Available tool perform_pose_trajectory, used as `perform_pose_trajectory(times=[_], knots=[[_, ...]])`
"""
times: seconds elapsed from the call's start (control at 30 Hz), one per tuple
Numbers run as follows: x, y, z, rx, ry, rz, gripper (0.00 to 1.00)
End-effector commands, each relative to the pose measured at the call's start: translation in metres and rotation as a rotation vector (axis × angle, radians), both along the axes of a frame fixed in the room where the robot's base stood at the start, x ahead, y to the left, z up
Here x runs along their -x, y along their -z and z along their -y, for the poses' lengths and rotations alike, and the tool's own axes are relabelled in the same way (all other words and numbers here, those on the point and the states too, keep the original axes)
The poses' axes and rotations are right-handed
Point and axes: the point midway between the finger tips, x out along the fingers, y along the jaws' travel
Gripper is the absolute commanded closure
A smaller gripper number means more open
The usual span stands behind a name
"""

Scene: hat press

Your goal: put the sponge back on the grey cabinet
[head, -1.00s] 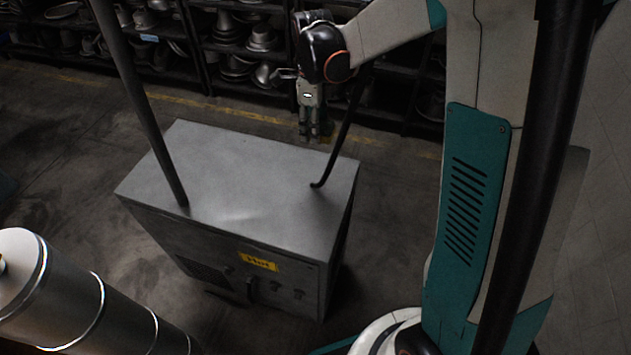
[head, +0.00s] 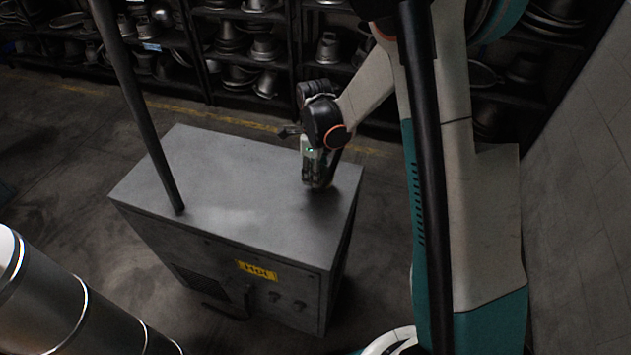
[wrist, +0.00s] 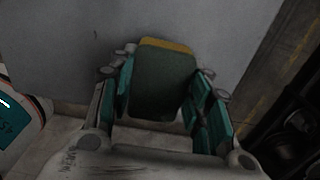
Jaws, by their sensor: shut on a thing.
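The grey cabinet (head: 235,190) stands in the middle of the head view, with a flat top and a yellow label on its front. My gripper (head: 318,183) is low over the right part of its top, pointing down. In the wrist view, my gripper is shut on the sponge (wrist: 163,85), which has a dark green face and a yellow edge. The cabinet's grey surface (wrist: 85,40) shows beyond it. I cannot tell whether the sponge touches the top. In the head view the sponge cannot be made out at the dark fingers.
A dark pole (head: 140,110) rises from the cabinet's left part. Shelves (head: 240,50) full of metal hat moulds stand behind. A shiny metal cylinder (head: 60,305) lies at the lower left. The middle of the cabinet top is clear.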

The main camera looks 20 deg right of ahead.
Motion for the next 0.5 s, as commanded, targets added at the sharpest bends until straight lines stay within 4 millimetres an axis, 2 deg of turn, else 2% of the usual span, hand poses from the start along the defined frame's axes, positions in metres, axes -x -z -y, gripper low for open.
perform_pose_trajectory(times=[0.23,0.5], knots=[[0.000,0.036,0.000,0.000,0.000,0.000,0.75],[0.000,0.038,0.000,0.000,0.000,0.000,0.75]])
